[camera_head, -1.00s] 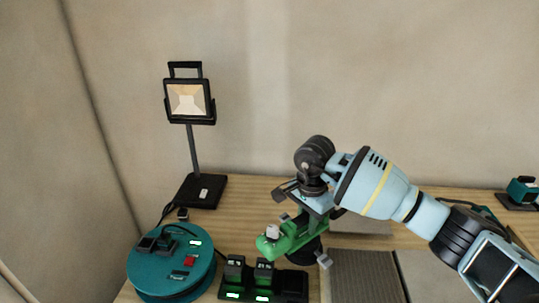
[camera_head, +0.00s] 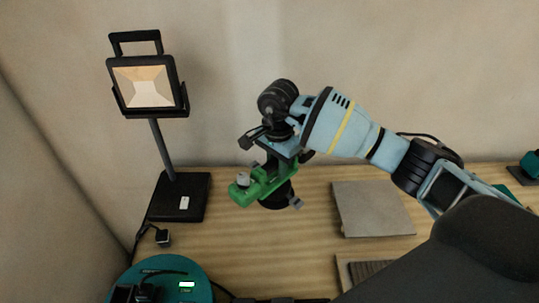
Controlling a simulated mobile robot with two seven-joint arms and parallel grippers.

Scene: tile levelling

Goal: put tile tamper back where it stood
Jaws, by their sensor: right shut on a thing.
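The tile tamper (camera_head: 258,184) is a green tool with a black round part (camera_head: 277,196) under it and a small grey knob on its left end. My right gripper (camera_head: 283,158) comes in from the right and is shut on the tamper. The tamper appears in front of bare wooden table; I cannot tell whether it touches the top. The fingertips are partly hidden by the hand and the tool. My left gripper is not in view.
A work lamp (camera_head: 165,135) stands at the back left. A teal cable reel (camera_head: 160,275) is at the front left. A grey tile (camera_head: 372,208) lies right of the tamper, with a ribbed tile (camera_head: 365,270) nearer. Bare table (camera_head: 240,245) lies between reel and tiles.

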